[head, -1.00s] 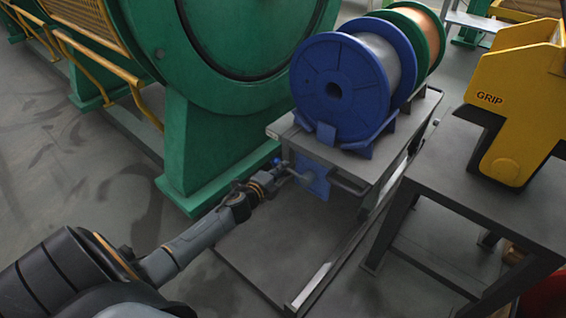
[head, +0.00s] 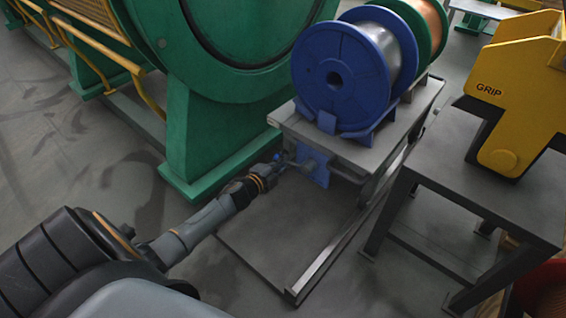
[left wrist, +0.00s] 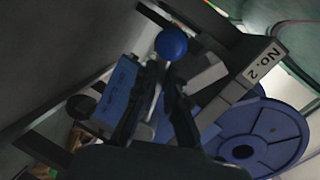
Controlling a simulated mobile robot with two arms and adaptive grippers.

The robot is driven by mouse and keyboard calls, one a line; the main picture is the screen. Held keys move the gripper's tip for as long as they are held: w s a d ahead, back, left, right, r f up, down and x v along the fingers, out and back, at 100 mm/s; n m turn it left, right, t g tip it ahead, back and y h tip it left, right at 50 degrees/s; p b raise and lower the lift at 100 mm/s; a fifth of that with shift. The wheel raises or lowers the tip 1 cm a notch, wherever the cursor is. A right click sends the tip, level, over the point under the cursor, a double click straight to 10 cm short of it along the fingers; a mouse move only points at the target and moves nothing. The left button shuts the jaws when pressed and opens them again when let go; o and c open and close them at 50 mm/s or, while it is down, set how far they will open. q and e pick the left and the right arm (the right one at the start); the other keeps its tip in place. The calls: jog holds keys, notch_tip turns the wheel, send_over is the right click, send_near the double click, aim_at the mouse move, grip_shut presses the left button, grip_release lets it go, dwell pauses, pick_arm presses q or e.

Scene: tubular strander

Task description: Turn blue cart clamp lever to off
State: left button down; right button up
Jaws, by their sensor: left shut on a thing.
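The blue cart (head: 293,127) carries a blue clamp plate (head: 318,170) on its near end, below the blue spool (head: 338,80). A clamp lever with a blue ball knob (head: 276,157) sticks out to the left of the plate. The knob is large in the left wrist view (left wrist: 171,44), just past the fingertips, and the plate (left wrist: 122,92) shows left of them. My left gripper (head: 282,165) is shut on the lever near its knob; its dark fingers (left wrist: 160,95) hide part of the lever. The lever's exact angle is hard to tell. My right gripper is not in view.
The green strander frame (head: 200,130) stands close left of the cart. A grey table (head: 490,190) with a yellow block marked GRIP (head: 515,90) stands at right. A green-flanged copper spool (head: 425,25) sits behind the blue one. Floor is clear in front left.

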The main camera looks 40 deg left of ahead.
pick_arm(q)
jog(key=c, duration=1.4)
grip_release()
jog(key=shift+f, duration=0.1)
jog(key=v, duration=1.2)
jog(key=shift+s, duration=0.15)
